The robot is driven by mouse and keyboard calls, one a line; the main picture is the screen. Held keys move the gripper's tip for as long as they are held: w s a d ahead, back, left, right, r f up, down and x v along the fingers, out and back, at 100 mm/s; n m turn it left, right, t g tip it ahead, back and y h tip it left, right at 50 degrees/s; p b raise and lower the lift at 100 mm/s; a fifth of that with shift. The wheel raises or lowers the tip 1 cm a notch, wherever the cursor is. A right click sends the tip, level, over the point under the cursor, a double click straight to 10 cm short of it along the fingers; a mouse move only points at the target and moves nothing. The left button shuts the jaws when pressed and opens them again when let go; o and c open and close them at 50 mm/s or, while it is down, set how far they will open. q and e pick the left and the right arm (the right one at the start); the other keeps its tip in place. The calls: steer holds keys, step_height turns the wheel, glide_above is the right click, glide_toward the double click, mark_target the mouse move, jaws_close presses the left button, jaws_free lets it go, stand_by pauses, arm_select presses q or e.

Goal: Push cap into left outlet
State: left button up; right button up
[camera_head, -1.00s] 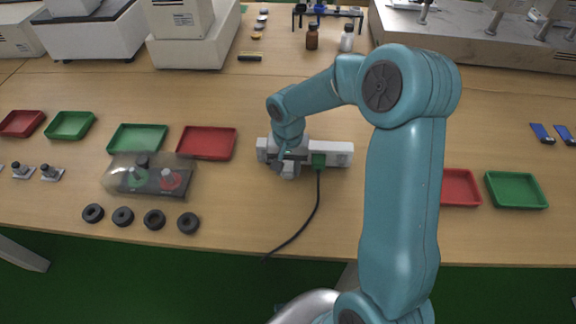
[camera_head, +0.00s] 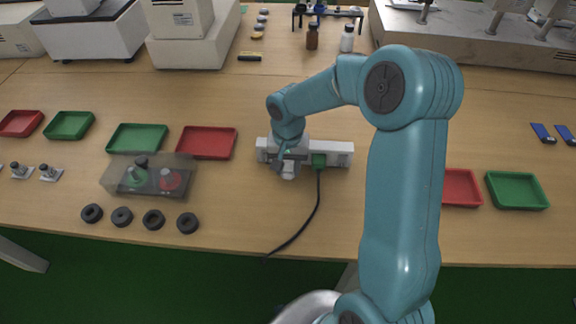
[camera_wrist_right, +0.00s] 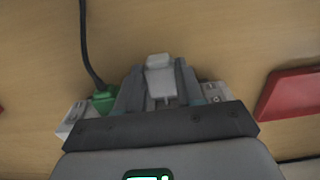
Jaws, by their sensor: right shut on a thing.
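A white power strip (camera_head: 342,154) lies on the table near the middle of the head view. A green plug (camera_head: 319,160) with a dark cable sits in its middle part; it also shows in the right wrist view (camera_wrist_right: 105,100). My right gripper (camera_head: 286,164) is over the left part of the strip. Its fingers are shut on a pale grey cap (camera_wrist_right: 160,78), which shows between them in the wrist view. The gripper hides the left outlet, so I cannot tell whether the cap touches it. My left gripper is not in view.
A red tray (camera_head: 206,143) and a clear box (camera_head: 112,180) with switches stand left of the strip. Several black rings (camera_head: 188,223) lie in front. A green tray (camera_head: 517,190) is at the right. The table behind the strip is mostly clear.

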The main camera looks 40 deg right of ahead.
steer(key=shift+w+d, duration=0.5)
stand_by(0.3)
stand_by(1.3)
steer(key=shift+w+d, duration=0.35)
steer(key=shift+d, duration=0.1)
stand_by(1.4)
steer(key=shift+w+d, duration=0.3)
steer(key=shift+d, duration=0.05)
stand_by(0.5)
steer(key=o, duration=1.1)
steer(key=shift+o, duration=0.2)
step_height(320, 180, up, 16)
steer(key=p, duration=0.1)
steer(key=shift+r, duration=0.2)
